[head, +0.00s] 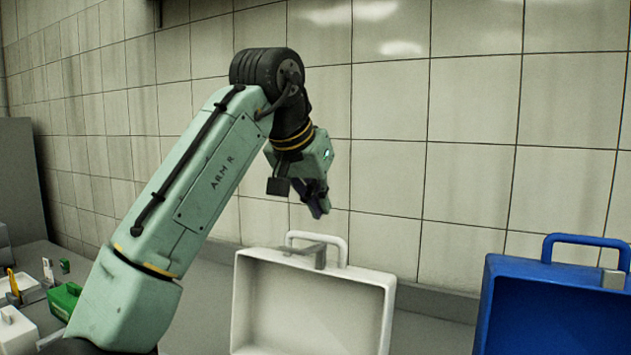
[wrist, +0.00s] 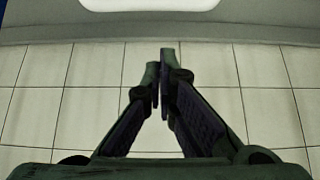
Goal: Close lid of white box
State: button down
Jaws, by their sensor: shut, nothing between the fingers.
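The white box's lid (head: 312,305) stands open and upright in the head view, its hollow inner side facing me. A white handle and a grey latch (head: 316,250) sit at its top edge. The lower part of the box is cut off by the frame. My gripper (head: 319,212) is shut and empty, pointing down above the handle and apart from it. In the wrist view the closed fingertips (wrist: 160,70) meet in front of the tiled wall. A white edge (wrist: 150,4) shows at the top there, probably part of the box.
An open blue case (head: 555,305) stands to the right of the white box. A green box (head: 64,299) and several small items lie at the far left. A tiled wall (head: 470,140) rises behind the grey counter.

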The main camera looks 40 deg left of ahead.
jog(key=f, duration=0.1)
jog(key=s+p, duration=0.1)
jog(key=f, duration=0.1)
jog(key=shift+s+d+f+p, duration=0.25)
jog(key=shift+s+f+p, duration=0.05)
jog(key=shift+s, duration=0.05)
dwell(0.4)
